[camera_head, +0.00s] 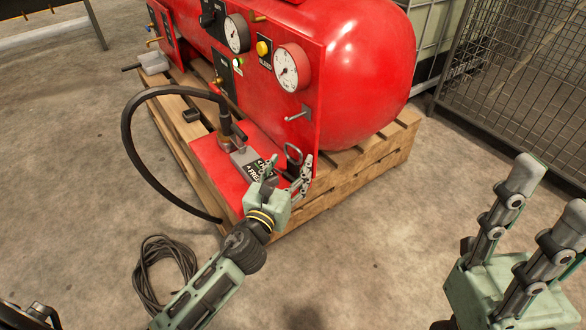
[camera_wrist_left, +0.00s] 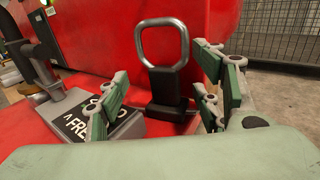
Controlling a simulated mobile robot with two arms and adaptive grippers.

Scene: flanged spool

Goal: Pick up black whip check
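A black piece with an upright metal loop, which looks like the black whip check (camera_wrist_left: 167,88), stands on the red deck. Its loop also shows in the head view (camera_head: 293,152), in front of the red panel. My left gripper (camera_head: 287,172) is open at it. In the left wrist view my left gripper's fingers (camera_wrist_left: 162,82) stand on both sides of the black piece, with visible gaps; I see no grip on it. The lower part of the piece is partly hidden by my fingers in the head view. My right gripper (camera_head: 551,190) is open and empty at the lower right.
A red tank (camera_head: 365,75) with gauges stands on a wooden pallet (camera_head: 380,150). A grey labelled block (camera_wrist_left: 105,118) lies left of the black piece. A black hose (camera_head: 135,150) arches left of the deck. A coiled cable (camera_head: 165,270) lies on the floor. A wire cage (camera_head: 525,90) stands at right.

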